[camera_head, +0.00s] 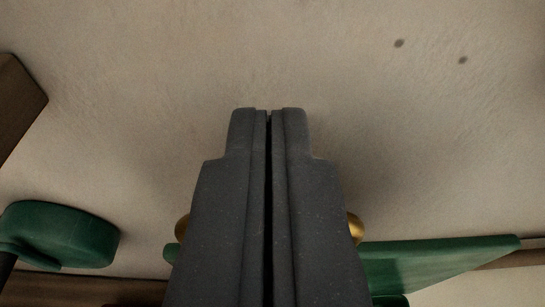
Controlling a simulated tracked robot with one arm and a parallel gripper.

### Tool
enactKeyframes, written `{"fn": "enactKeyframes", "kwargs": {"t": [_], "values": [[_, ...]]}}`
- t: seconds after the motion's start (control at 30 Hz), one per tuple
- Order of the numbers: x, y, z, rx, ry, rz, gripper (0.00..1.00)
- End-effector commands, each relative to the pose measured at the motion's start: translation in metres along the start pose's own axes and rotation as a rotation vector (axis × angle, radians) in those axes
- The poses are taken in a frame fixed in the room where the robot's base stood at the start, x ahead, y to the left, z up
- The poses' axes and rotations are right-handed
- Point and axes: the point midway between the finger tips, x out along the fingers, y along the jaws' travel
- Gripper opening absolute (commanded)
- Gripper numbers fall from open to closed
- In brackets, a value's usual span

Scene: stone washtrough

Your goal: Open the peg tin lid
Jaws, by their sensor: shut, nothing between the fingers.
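My gripper (269,112) is in the middle of the head camera view, its two dark grey fingers pressed together with nothing between them. It points at a plain pale wall. Behind and beside the fingers, low in the view, is a green flat-sided piece (440,262). Two brass-coloured rounded bits show at the fingers' sides, one on the left (183,228) and one on the right (355,229). The gripper hides the middle of these parts. I cannot tell whether the green piece is the peg tin or its lid.
A green rounded object (62,234) is at the lower left. A brown wooden block or beam end (15,104) is at the left edge. Brown wood (85,290) runs along the bottom left. The wall (270,50) has two small dark spots at upper right.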

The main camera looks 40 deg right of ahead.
Motion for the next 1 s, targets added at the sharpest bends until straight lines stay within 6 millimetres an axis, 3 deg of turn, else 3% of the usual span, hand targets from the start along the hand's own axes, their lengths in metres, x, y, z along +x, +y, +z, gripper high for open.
{"fn": "enactKeyframes", "kwargs": {"t": [0.37, 1.0], "values": [[-0.013, -0.003, -0.004, 0.0, -0.003, -0.002, 0.0], [-0.075, -0.007, -0.029, 0.001, -0.002, -0.003, 0.0]]}}
